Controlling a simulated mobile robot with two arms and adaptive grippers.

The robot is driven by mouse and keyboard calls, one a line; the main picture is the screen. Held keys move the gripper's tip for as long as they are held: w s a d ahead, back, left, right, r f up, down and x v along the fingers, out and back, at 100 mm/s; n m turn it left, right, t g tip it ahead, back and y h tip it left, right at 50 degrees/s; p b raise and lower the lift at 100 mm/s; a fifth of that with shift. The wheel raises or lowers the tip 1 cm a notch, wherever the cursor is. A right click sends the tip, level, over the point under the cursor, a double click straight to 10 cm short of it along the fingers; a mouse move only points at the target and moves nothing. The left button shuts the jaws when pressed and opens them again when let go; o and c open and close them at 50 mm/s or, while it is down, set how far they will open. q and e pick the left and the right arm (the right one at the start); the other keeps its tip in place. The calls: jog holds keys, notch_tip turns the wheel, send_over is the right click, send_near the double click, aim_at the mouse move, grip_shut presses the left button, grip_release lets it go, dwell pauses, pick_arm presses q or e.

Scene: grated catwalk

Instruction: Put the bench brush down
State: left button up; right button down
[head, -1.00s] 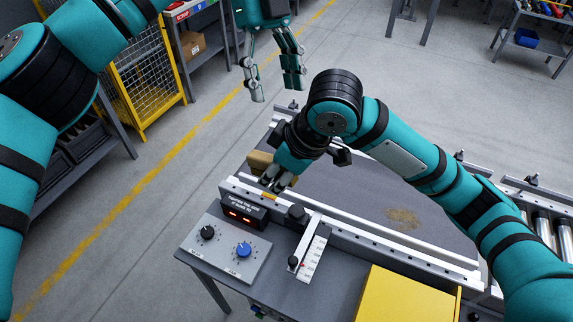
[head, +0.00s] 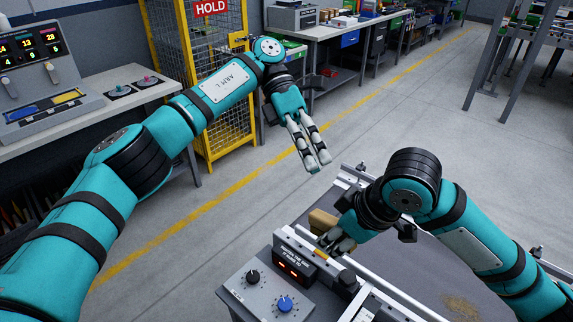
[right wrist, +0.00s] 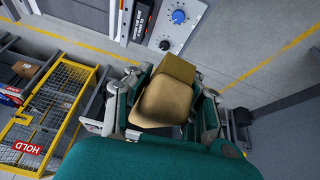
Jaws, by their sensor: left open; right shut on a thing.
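The bench brush (head: 322,221) shows as a tan, wood-coloured block at my right gripper (head: 338,238), beside the white rail of the conveyor. In the right wrist view the brush (right wrist: 164,100) fills the space between the fingers of my right gripper (right wrist: 160,112), which is shut on it. Its bristles cannot be made out. In the head view the gripper hides part of it, and I cannot tell whether it touches the surface below. My left gripper (head: 318,166) is open and empty, hanging over the floor beyond the conveyor's end.
A grey control box (head: 268,290) with a black and a blue knob and a lit display stands by the rail. A brown patch (head: 462,306) lies on the dark bed. A yellow cage (head: 215,100) and benches stand behind; the floor (head: 430,110) is clear.

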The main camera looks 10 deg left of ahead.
aim_at(327, 217)
pick_arm(q)
jog(key=w+a+f+m+h, duration=0.1)
jog(key=a+f+m+h, duration=0.3)
jog(key=m, duration=0.7)
jog(key=shift+g+y, duration=0.3)
jog(key=shift+g, duration=0.1)
jog(key=x, duration=1.1)
jog(key=shift+f, duration=0.1)
grip_shut()
pick_arm(e)
jog(key=c, duration=1.1)
grip_release()
jog(key=shift+a, duration=0.1)
